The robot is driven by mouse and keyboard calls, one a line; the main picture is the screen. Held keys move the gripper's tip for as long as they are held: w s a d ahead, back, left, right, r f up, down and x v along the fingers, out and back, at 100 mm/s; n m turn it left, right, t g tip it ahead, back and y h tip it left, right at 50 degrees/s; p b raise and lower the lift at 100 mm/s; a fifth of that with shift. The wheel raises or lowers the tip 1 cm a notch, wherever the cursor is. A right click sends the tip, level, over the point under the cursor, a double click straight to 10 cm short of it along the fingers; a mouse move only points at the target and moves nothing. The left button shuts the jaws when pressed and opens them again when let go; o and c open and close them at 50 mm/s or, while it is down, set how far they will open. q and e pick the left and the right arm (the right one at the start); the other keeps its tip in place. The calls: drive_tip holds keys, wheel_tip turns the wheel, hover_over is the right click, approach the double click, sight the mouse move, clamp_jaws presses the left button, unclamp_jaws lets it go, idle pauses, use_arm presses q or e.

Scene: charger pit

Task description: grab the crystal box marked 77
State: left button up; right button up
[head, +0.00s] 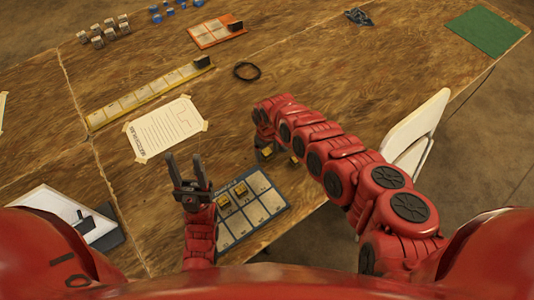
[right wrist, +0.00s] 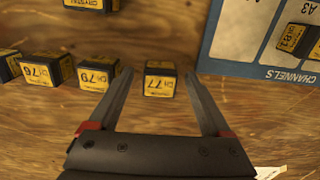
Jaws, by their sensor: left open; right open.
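The crystal box marked 77 (right wrist: 160,80) is a small black box with a yellow label, lying on the wooden table in the right wrist view. My right gripper (right wrist: 158,90) is open, with one finger on each side of the box; I cannot tell how high the fingers are above the table. In the head view my right gripper (head: 277,150) is partly hidden by its own arm, beside small yellow-labelled boxes. My left gripper (head: 187,165) is open and empty, above the table left of the channels board.
Boxes marked 79 (right wrist: 92,76) and 76 (right wrist: 41,68) lie left of 77, and 79 is close to the left finger. Another box (right wrist: 88,4) is at the top. The channels board (right wrist: 238,55) lies right, bearing yellow-labelled boxes. A white chair (head: 415,135) stands at right.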

drive_tip(key=shift+c, duration=0.3)
clamp_jaws()
drive_tip(key=shift+w+r, duration=0.1)
drive_tip(key=shift+r, duration=0.1)
